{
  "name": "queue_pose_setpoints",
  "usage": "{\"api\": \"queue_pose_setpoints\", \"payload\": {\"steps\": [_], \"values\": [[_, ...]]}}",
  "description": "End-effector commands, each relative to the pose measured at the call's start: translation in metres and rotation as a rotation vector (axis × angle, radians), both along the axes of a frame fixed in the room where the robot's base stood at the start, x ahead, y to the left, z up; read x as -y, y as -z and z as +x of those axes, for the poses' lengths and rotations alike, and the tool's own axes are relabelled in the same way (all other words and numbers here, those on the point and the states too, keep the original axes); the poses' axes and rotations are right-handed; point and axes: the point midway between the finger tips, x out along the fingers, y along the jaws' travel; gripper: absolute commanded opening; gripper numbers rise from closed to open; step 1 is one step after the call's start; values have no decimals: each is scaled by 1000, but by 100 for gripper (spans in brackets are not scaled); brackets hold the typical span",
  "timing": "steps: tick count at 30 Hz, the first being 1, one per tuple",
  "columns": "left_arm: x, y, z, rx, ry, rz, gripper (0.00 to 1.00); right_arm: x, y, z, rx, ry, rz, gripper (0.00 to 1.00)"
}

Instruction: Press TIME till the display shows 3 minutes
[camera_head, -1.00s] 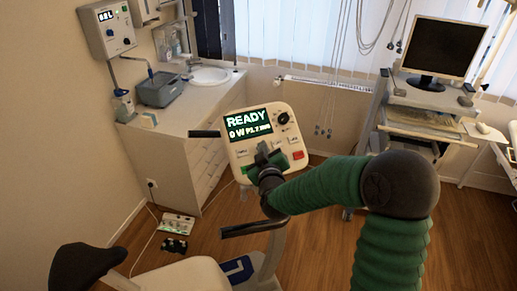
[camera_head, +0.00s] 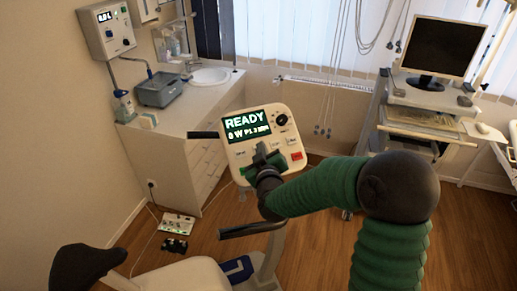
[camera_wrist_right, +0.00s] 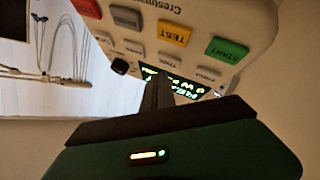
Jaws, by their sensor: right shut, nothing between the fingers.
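The white console (camera_head: 288,120) stands tilted in the middle of the head view. Its dark display (camera_head: 248,122) shows READY and a smaller line with W, P1 and minutes; the minute digit is too small to read surely. My right gripper (camera_head: 261,150) is shut and empty, its tips at the row of grey buttons below the display. In the wrist view the closed fingers (camera_wrist_right: 157,90) partly cover the display (camera_wrist_right: 188,88) and point at a grey button (camera_wrist_right: 168,61), probably TIME. I cannot tell whether they touch it. My left gripper is out of view.
Near the fingers in the wrist view are a green START button (camera_wrist_right: 228,50), a yellow TEST button (camera_wrist_right: 175,32) and a red button (camera_wrist_right: 88,8). Black handlebars (camera_head: 252,229) flank the console. A counter with a sink (camera_head: 210,76) stands behind left, a monitor cart (camera_head: 430,95) right.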

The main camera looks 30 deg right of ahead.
Motion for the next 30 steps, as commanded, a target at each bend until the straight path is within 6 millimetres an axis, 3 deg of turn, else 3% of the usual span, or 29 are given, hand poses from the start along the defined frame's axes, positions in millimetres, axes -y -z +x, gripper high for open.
{"api": "queue_pose_setpoints", "payload": {"steps": [14, 26, 30], "values": [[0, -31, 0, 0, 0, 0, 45, -4, -37, -26, 0, -1, -1, 0], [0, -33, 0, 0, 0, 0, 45, -5, -40, -30, 0, 0, 0, 0], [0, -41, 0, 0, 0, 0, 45, -6, -49, -35, 0, -1, -2, 0]]}}
